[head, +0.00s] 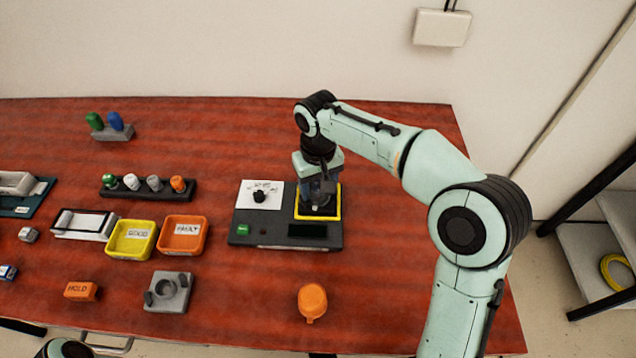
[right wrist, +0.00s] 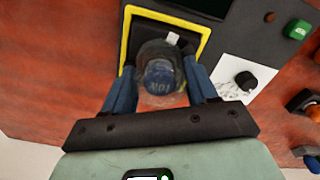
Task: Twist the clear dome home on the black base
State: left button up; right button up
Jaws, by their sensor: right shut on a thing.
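The clear dome (right wrist: 150,52) sits between the fingers in the right wrist view, with a blue lettered part (right wrist: 162,80) showing through it. My right gripper (head: 319,193) points down over the yellow-framed black square (head: 304,212) and is shut on the dome. Its two blue fingers (right wrist: 161,88) press on opposite sides of it. The black base is under the dome and hard to tell from the dark square. I cannot tell whether the dome is fully seated. My left gripper is out of view.
The square belongs to a dark grey station (head: 270,237) with a white printed card (head: 246,203) and black knob (head: 260,196). Yellow (head: 131,255) and orange (head: 184,251) trays stand left. An orange object (head: 312,300) lies in front, with bare red table around it.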

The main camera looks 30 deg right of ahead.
jog(key=shift+m, duration=0.8)
jog(key=shift+m+p, duration=0.3)
jog(key=shift+m, duration=0.9)
jog(key=shift+m, duration=1.2)
jog(key=shift+m+p, duration=0.35)
jog(key=shift+m, duration=0.85)
